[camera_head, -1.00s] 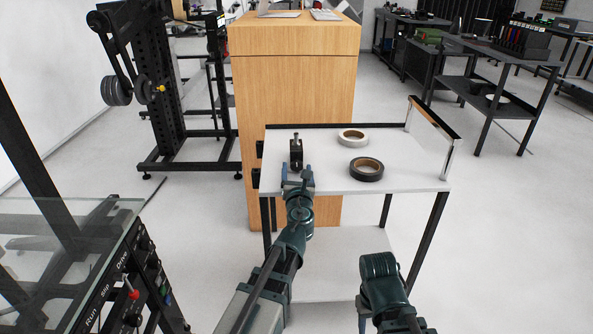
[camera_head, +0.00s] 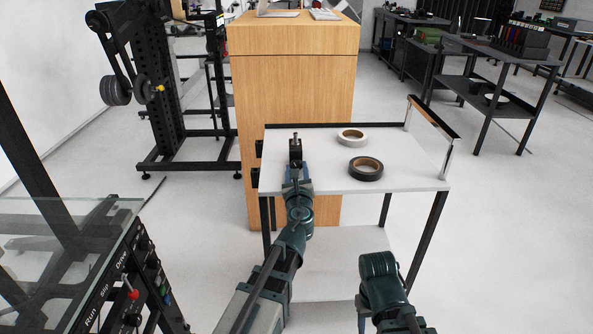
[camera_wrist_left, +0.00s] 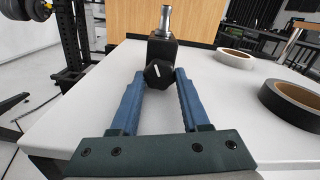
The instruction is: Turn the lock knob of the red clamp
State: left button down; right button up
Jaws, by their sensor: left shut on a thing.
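A small black clamp block (camera_head: 295,148) with a metal post on top stands at the left side of the white table. No red shows on it. A black faceted knob (camera_wrist_left: 159,75) with a white line on its face sticks out from its near side; the line is tilted in the left wrist view. My left gripper (camera_head: 296,170) reaches in from the near side. Its blue fingers lie on either side of the knob in the left wrist view and are shut on it. My right arm shows low in the head view, but its gripper is not visible.
A white tape roll (camera_head: 352,136) and a black tape roll (camera_head: 366,169) lie on the white table (camera_head: 405,180) to the right of the clamp. A wooden cabinet (camera_head: 290,95) stands behind. A glass-topped control panel (camera_head: 135,285) is at lower left.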

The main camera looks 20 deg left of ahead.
pick_arm(q)
jog(key=shift+c, duration=1.9)
grip_release()
